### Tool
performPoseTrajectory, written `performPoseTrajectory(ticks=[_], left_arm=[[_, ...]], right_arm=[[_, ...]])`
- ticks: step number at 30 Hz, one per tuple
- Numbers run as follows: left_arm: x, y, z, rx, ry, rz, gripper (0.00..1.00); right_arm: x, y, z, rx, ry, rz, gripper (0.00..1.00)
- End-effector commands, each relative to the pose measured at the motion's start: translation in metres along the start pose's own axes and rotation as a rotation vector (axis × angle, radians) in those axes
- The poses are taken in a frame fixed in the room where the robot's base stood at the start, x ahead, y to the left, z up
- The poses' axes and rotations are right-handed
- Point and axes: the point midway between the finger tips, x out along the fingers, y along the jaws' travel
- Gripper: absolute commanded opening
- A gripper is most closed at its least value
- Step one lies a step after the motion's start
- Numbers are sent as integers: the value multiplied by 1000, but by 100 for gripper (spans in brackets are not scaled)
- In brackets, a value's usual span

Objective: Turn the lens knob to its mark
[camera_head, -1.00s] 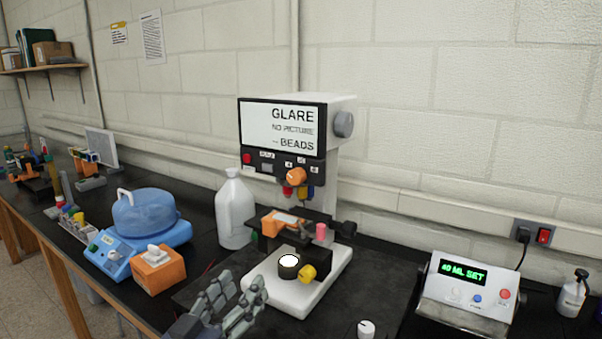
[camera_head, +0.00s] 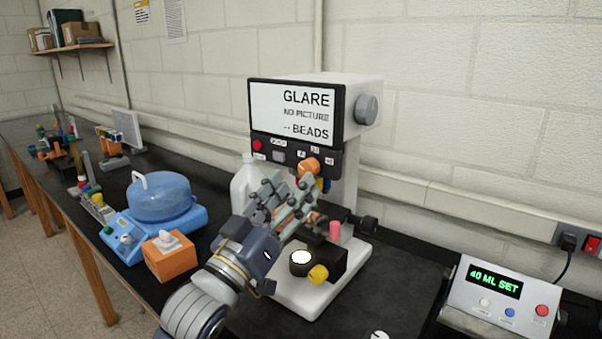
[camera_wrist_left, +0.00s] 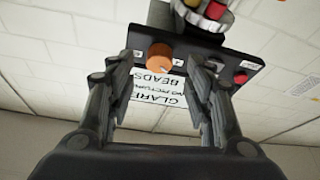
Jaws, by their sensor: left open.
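The lens knob, an orange round knob (camera_head: 308,166), sits at the right of the black control panel (camera_head: 272,152) under the microscope's screen. It also shows in the left wrist view (camera_wrist_left: 159,57), between the fingers and beyond their tips. My left gripper (camera_head: 292,192) is raised in front of the microscope, just below the panel. Its fingers are open and apart from the knob in the left wrist view. They hide part of the stage and objective area in the head view. My right gripper is not in view.
The screen (camera_head: 293,115) reads GLARE, NO PICTURE, BEADS. A yellow knob (camera_head: 318,273) and a lit disc (camera_head: 301,257) are on the white base. A white jug (camera_head: 243,180) stands behind my gripper. An orange box (camera_head: 163,258) is left of my arm.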

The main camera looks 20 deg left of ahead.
Motion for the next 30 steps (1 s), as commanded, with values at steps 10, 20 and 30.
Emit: performPoseTrajectory(ticks=[10,20,30], left_arm=[[37,0,0,0,0,0,48],[38,0,0,0,0,0,41],[38,0,1,1,-1,1,4]], right_arm=[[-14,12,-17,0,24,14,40],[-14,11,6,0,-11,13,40],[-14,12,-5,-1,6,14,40]])
